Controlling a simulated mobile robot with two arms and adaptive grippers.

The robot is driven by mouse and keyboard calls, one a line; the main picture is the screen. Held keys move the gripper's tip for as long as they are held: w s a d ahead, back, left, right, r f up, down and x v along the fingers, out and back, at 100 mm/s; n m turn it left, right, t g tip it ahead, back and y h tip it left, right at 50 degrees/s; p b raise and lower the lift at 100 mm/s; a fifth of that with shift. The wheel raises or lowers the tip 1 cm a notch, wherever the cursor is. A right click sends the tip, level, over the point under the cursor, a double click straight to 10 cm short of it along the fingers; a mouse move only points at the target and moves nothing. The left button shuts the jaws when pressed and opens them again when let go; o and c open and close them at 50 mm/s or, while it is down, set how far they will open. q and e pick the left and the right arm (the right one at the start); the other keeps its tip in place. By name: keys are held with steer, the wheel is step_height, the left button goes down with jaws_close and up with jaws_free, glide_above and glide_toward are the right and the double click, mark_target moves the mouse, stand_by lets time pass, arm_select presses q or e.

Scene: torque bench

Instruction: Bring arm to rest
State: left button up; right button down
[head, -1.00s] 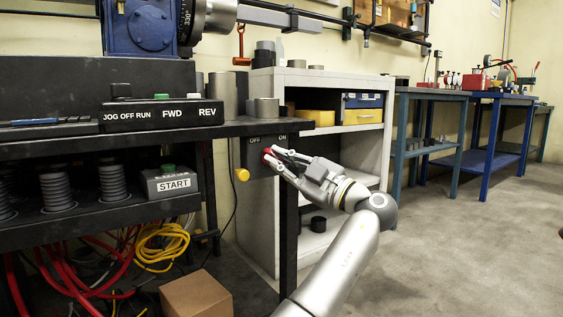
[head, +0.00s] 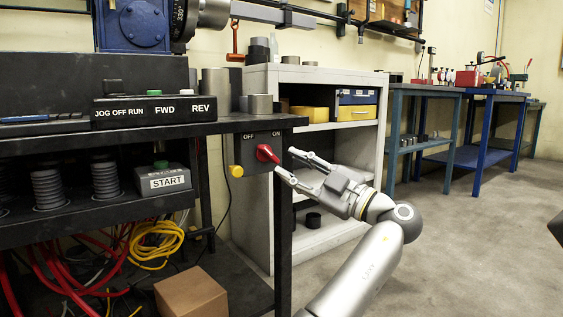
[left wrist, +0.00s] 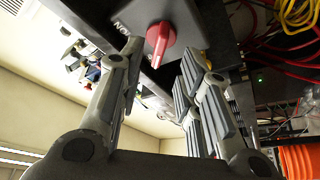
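My left gripper (head: 284,161) is open and empty, just right of and in front of the red rotary switch knob (head: 265,153). The knob sits on a dark switch box (head: 242,157) marked OFF and ON, under the bench's right end. Its handle slants down to the right in the head view. In the left wrist view the red knob (left wrist: 160,38) shows beyond the gap between the two spread fingers of the left gripper (left wrist: 161,56). The fingers look apart from it. My right gripper does not show.
The black bench (head: 225,127) stands left of the arm, with a yellow button (head: 237,171) beside the switch box. A grey shelf unit (head: 375,150) stands behind the gripper. A cardboard box (head: 190,295) lies below. The floor (head: 470,230) at right is open.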

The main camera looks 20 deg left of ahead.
arm_select(q)
steer(key=shift+v, duration=0.95)
